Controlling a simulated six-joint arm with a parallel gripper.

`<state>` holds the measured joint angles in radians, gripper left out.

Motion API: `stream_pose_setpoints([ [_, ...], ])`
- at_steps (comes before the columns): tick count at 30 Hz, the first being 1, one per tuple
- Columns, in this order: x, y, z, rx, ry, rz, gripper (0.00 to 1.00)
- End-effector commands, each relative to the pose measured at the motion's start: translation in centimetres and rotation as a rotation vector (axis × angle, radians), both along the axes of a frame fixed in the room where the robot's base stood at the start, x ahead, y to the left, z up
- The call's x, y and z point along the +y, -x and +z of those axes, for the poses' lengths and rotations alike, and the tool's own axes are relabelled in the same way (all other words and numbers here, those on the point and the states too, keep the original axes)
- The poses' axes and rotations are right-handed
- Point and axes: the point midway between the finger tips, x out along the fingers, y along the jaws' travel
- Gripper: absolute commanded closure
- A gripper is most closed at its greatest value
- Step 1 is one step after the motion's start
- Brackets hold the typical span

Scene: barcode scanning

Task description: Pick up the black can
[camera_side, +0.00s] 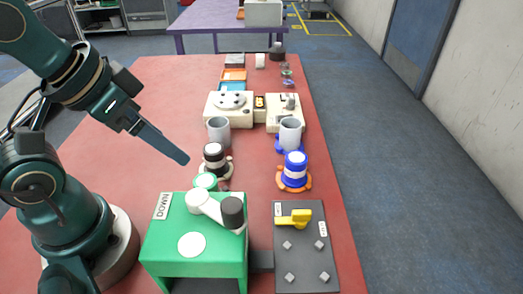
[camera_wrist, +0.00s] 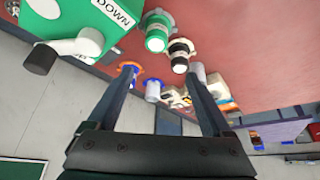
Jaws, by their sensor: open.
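The black can (camera_side: 214,157) has a white top and stands in a pale holder on the red table, behind the green box. In the wrist view, the black can (camera_wrist: 180,52) shows just beyond the gap between the fingers, nearer the right finger. My gripper (camera_side: 184,158) is in the air to the left of the can in the side view. In the wrist view, my gripper (camera_wrist: 161,74) has its two fingers wide apart with nothing held between them.
A green can (camera_side: 205,181) stands close in front of the black can. A blue can (camera_side: 294,168) in an orange holder is to the right. Grey cups (camera_side: 218,131) stand behind. The green box (camera_side: 180,245) with a lever is in front.

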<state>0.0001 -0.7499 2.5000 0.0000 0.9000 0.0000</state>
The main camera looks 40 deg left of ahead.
Motion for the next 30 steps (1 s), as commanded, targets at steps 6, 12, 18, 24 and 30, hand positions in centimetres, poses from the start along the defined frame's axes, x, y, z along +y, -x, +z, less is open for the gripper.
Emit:
stream_pose_setpoints([
  [6, 0.0, 0.0, 0.0, 0.0, 0.0, 0.0, 0.1],
  [12, 0.0, -0.2, 0.4, -0.011, -0.016, -0.03, 0.1],
  [18, 0.4, -2.9, 1.9, 0.019, -0.057, -0.09, 0.1],
  [24, 1.4, -6.7, 1.3, 0.129, -0.082, -0.126, 0.1],
  [30, 3.0, -10.1, -1.4, 0.263, -0.081, -0.141, 0.1],
])
